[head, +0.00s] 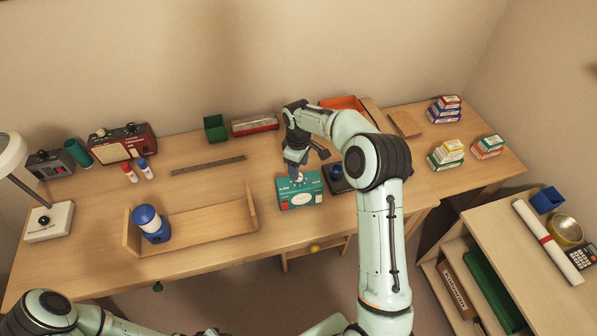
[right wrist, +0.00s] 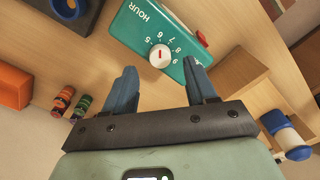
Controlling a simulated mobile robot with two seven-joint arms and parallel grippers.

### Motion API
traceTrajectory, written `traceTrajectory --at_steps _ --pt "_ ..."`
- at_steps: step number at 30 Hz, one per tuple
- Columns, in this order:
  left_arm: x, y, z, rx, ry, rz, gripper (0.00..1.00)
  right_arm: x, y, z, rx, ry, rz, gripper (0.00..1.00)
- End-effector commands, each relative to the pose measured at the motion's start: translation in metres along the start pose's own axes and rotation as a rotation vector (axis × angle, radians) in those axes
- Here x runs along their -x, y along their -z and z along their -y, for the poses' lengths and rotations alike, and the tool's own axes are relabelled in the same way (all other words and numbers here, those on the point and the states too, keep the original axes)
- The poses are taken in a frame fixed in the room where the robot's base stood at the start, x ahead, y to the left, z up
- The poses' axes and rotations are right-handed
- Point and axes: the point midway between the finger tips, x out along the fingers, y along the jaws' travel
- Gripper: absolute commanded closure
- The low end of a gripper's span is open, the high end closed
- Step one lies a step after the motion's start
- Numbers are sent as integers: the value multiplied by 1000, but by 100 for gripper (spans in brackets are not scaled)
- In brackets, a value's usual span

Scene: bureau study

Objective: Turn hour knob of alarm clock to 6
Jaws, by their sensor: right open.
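The alarm clock (head: 301,193) is a teal box with a pale dial face on the front, standing on the desk. In the right wrist view its top (right wrist: 140,25) carries the word HOUR and a white hour knob (right wrist: 159,56) with a red mark, ringed by numbers from about 5 to 9. I cannot tell exactly which number the mark meets. My right gripper (head: 296,172) is over the clock's top, and its open fingers (right wrist: 161,78) show on either side below the knob, apparently apart from it. My left arm is at the lower left; its gripper is out of view.
A dark object with a blue ring (head: 338,178) stands just right of the clock. A wooden tray (head: 205,222) with a blue lantern (head: 150,222) lies to the left.

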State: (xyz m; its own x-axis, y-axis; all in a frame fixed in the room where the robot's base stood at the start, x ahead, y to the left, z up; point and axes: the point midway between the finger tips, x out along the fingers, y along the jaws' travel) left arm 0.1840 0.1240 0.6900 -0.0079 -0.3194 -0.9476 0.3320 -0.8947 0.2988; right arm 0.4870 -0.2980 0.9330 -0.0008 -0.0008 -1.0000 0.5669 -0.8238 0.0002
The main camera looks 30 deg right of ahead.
Motion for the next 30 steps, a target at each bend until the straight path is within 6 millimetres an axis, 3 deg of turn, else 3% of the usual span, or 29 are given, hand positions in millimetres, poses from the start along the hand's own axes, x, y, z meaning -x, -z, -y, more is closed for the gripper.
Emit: traceTrajectory --at_steps 6,12,18,30 --pt "1 1 0 0 0 -1 55 52 1 0 -1 -3 -5 44" --pt "1 1 -1 0 0 -1 55 84 0 0 0 -2 -3 44" --pt "1 1 -1 -1 0 -2 55 95 0 0 0 1 -1 44" --pt "1 1 -1 -1 -1 -1 55 95 0 0 -1 1 0 44"
